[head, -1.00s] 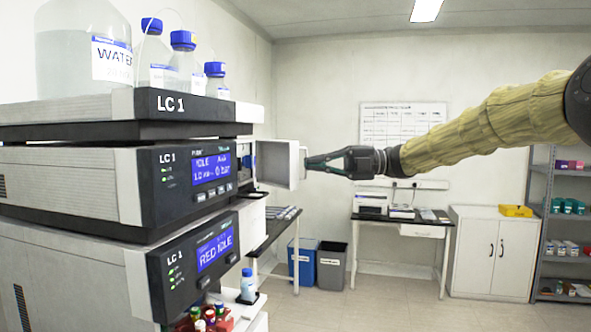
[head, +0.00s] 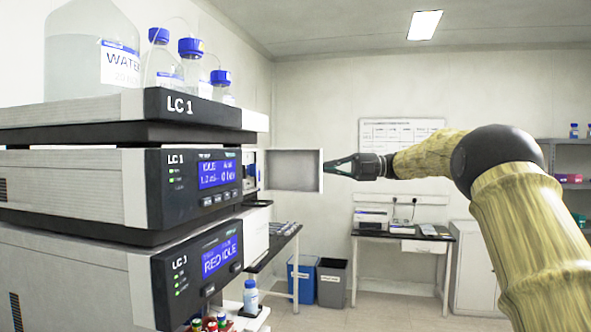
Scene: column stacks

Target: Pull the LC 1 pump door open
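The LC 1 pump module (head: 130,186) is the middle unit of the stack, with a lit blue display. Its door (head: 296,170) is a pale panel that stands swung out to the right of the module, its inner face towards me. Blue and white parts show in the opening (head: 251,171) beside the display. My gripper (head: 330,168) is at the door's outer right edge, its fingertips pointing left and close together. The door's edge hides the tips, so I cannot tell whether they grip it or only touch it.
Water and solvent bottles (head: 190,68) stand in the top tray (head: 60,113). The lower LC 1 module (head: 85,270) sits below, with a small blue-capped bottle (head: 250,297) beside it. A bench (head: 400,236) and bins (head: 331,283) stand behind.

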